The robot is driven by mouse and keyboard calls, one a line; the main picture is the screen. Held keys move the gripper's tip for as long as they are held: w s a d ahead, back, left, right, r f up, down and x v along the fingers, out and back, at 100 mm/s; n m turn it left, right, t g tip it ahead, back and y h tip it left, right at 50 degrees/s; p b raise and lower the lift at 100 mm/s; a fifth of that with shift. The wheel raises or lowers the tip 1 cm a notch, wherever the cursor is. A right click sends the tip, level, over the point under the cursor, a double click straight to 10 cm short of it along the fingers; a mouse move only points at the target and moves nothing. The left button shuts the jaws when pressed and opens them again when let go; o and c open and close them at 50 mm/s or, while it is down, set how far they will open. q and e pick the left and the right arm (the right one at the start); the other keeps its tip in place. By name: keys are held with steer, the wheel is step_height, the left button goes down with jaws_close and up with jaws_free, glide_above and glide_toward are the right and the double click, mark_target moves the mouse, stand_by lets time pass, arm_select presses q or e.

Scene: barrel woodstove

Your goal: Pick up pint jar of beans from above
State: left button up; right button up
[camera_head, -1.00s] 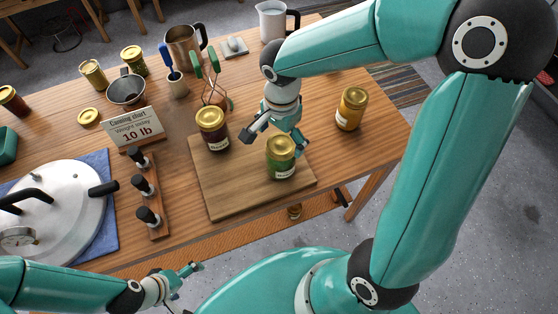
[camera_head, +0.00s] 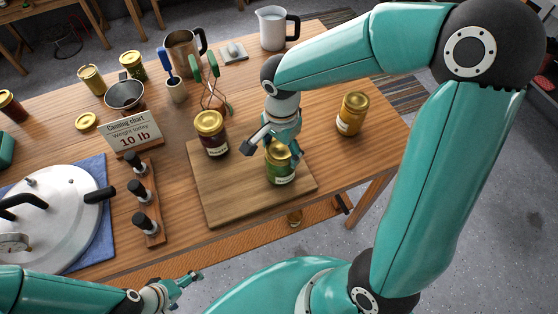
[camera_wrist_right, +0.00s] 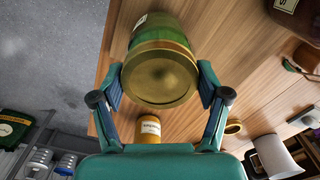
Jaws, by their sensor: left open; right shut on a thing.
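The pint jar of beans (camera_head: 281,171), green with a gold lid and white label, is upright at the right part of the wooden board (camera_head: 228,196). My right gripper (camera_head: 272,146) comes down over it from above and is shut on it, partly hiding the lid in the head view. In the right wrist view the gold lid of the jar of beans (camera_wrist_right: 160,75) sits between the two fingers of my right gripper (camera_wrist_right: 160,88). I cannot tell any gap under the jar. My left gripper (camera_head: 182,284) is open and empty at the table's front edge.
A dark red jar (camera_head: 211,136) stands on the board to the left, and a yellow jar (camera_head: 352,114) stands right of the board. A wire jar lifter (camera_head: 212,90) is behind. A canner (camera_head: 55,215), dark-topped bottles (camera_head: 145,222) and a sign (camera_head: 134,133) are left.

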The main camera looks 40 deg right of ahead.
steer(key=shift+w+r, duration=0.1)
steer(key=c, duration=0.4)
steer(key=shift+r+p, duration=0.4)
steer(key=shift+r, duration=0.35)
steer(key=shift+r, duration=0.1)
steer(key=shift+r+p, duration=1.85)
steer(key=shift+r, duration=0.8)
steer(key=shift+f, duration=0.1)
